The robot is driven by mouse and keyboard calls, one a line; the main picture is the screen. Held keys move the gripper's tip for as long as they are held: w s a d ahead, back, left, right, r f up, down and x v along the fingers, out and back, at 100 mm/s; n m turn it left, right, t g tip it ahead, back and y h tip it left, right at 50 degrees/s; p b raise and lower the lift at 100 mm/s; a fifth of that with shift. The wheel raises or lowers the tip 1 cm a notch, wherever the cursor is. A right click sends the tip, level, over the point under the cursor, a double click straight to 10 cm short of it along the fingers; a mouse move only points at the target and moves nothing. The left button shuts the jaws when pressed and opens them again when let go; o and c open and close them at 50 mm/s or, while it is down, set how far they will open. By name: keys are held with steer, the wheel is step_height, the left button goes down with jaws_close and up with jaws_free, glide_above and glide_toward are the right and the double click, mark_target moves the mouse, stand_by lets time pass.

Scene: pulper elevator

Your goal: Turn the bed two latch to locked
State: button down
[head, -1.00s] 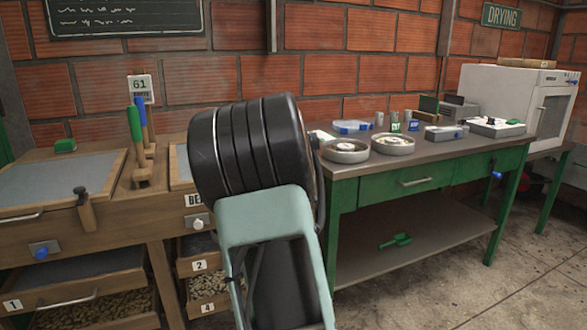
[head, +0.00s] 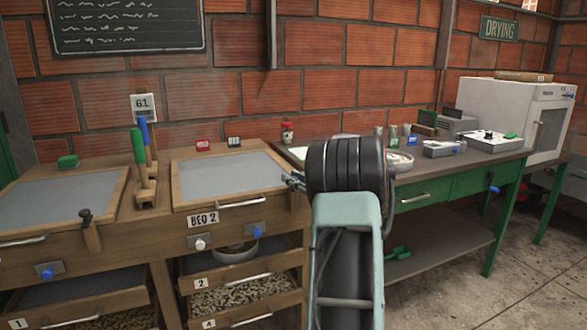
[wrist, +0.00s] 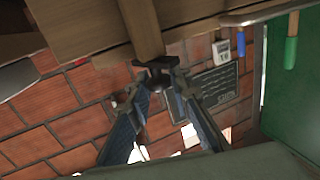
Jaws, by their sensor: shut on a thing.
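Bed two (head: 222,178), labelled as bed 2 on its front, is a wooden bed with a grey top. Its latch (wrist: 143,28) shows in the wrist view as a wooden lever with a dark knob at its tip. My gripper (wrist: 155,78) is shut on that knob, one finger on each side. In the head view my gripper (head: 291,182) is at the right edge of bed two. My arm and the gripper hide most of the latch there, so I cannot tell its turn from that view.
Bed one's similar latch (head: 88,228) has a black knob at its top. A green and a blue handle (head: 145,150) stand between the beds. Drawers (head: 245,295) lie below bed two. A green workbench (head: 440,192) with dishes and tools stands to the right.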

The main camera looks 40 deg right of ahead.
steer(key=n+g+y+p, duration=0.1)
steer(key=n+y+p, duration=0.1)
steer(key=y, duration=0.1)
steer(key=n+g+y+p, duration=0.1)
steer(key=n+y+p, duration=0.1)
steer(key=y+p, duration=0.1)
steer(key=shift+n+y, duration=0.3)
steer(key=shift+y, duration=0.1)
steer(key=shift+n+g+y+p, duration=0.4)
steer(key=shift+y, duration=0.2)
steer(key=c, duration=1.8)
jaws_free()
steer(key=v, duration=1.2)
steer(key=shift+w+r, duration=0.1)
